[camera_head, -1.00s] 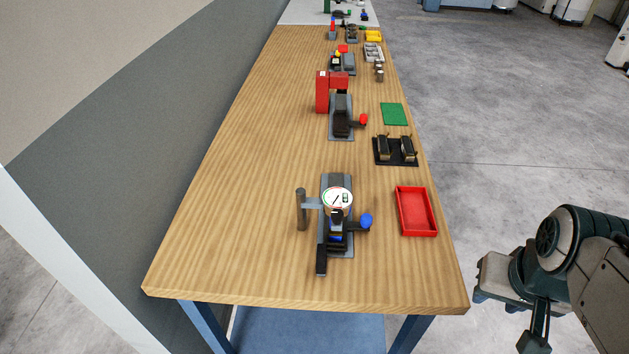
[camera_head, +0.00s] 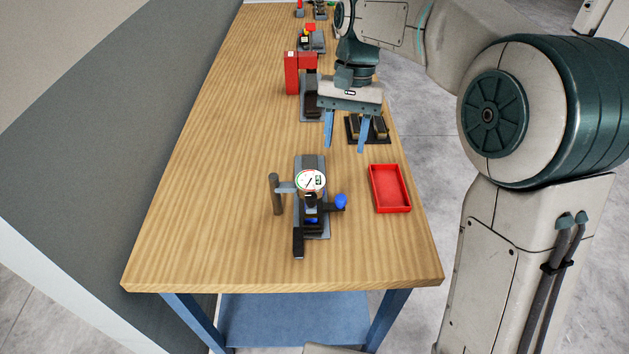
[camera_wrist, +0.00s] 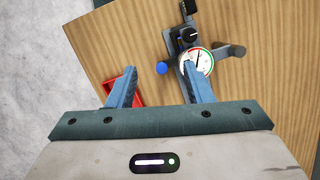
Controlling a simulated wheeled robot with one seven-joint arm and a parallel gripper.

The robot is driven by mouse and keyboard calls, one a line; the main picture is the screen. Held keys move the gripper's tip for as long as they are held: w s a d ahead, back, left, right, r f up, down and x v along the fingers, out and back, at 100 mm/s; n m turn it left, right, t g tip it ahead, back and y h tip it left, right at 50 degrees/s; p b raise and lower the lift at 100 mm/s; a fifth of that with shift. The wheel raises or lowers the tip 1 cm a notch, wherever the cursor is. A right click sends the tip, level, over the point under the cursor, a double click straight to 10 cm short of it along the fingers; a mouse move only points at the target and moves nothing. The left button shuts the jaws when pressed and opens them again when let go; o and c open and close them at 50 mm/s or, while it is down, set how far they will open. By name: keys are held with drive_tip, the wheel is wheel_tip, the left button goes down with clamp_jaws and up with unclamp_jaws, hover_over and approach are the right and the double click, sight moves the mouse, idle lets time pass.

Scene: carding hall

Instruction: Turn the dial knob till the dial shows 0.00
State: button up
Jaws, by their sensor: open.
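The dial (camera_head: 312,181) has a round white face with a green and red rim, a needle and a small dark readout too small to read. It sits on a grey stand on the bench, with a black knob-like part (camera_head: 310,198) in front. In the wrist view the dial (camera_wrist: 202,57) is partly behind the right finger, and a black round knob with a white mark (camera_wrist: 189,36) shows above it. A blue ball handle (camera_head: 341,201) sticks out to the right. My gripper (camera_head: 345,148) is open and empty, above the bench, behind and right of the dial, apart from it.
A red tray (camera_head: 403,207) lies right of the dial. A grey post (camera_head: 276,195) stands close on its left. A red fixture (camera_head: 291,73) and a black block holder (camera_head: 354,138) stand farther back. The wooden bench (camera_head: 200,200) is clear on the left.

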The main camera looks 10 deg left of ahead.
sight(311, 195)
drive_tip(key=w+a+f+g, duration=0.1)
drive_tip(key=w+a+g, duration=0.1)
drive_tip(key=a, duration=0.4)
drive_tip(key=shift+t, duration=0.3)
drive_tip(key=x, duration=1.3)
drive_tip(key=shift+s+d+f+p, duration=0.15)
drive_tip(key=shift+d+f+p, duration=0.15)
drive_tip(key=shift+f, duration=0.1)
drive_tip(key=c, duration=1)
